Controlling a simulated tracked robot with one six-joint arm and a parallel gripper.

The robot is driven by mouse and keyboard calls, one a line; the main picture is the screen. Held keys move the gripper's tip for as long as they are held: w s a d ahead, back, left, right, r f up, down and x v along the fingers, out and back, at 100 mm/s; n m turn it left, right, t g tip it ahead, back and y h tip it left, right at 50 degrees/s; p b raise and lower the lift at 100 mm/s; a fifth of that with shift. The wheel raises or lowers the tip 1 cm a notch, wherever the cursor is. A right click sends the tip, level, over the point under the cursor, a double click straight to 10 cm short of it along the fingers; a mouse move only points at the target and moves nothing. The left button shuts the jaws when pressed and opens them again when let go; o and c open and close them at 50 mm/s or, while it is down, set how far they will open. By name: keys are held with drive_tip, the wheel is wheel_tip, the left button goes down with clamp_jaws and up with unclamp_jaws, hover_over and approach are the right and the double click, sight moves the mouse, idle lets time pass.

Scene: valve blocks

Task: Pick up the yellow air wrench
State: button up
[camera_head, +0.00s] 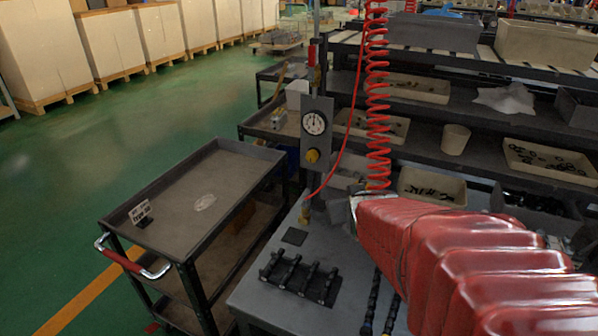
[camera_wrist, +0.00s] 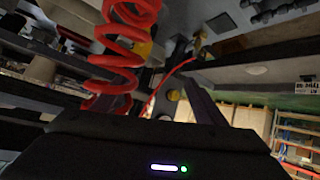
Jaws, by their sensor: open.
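The wrist view shows a yellow part (camera_wrist: 142,50), partly covered by the red coiled hose (camera_wrist: 130,62); it looks like the air wrench, but its outline is unclear. In the head view the red coiled hose (camera_head: 377,100) hangs down and ends behind my red-sleeved arm, and I see no wrench there. My gripper (camera_wrist: 155,95) is open in the wrist view, with a dark finger on the right and the hose across the left side. I see nothing held between the fingers. The head view hides the gripper behind the arm.
A panel with a gauge (camera_head: 315,123) and yellow knob (camera_head: 312,156) stands on the grey bench (camera_head: 262,300). A black rack (camera_head: 300,278) lies at its front. A dark cart (camera_head: 185,205) is at left. Shelves with bins (camera_head: 550,160) fill the right. The green floor at left is clear.

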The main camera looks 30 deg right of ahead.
drive_tip(key=d+f, duration=0.1)
drive_tip(key=d, duration=0.2)
drive_tip(key=d+f+t, duration=0.1)
drive_tip(key=d+f, duration=0.1)
drive_tip(key=d, duration=0.1)
drive_tip(key=d+f+t, duration=0.1)
drive_tip(key=d, duration=0.2)
drive_tip(key=shift+w+f, duration=0.15)
drive_tip(key=shift+w, duration=0.1)
drive_tip(key=shift+s+d+f+t+y, duration=0.1)
drive_tip(key=shift+d+f+t+y, duration=0.25)
drive_tip(key=shift+t, duration=0.25)
drive_tip(key=shift+x, duration=4.3)
drive_tip(key=shift+x, duration=2.55)
drive_tip(key=shift+c, duration=0.6)
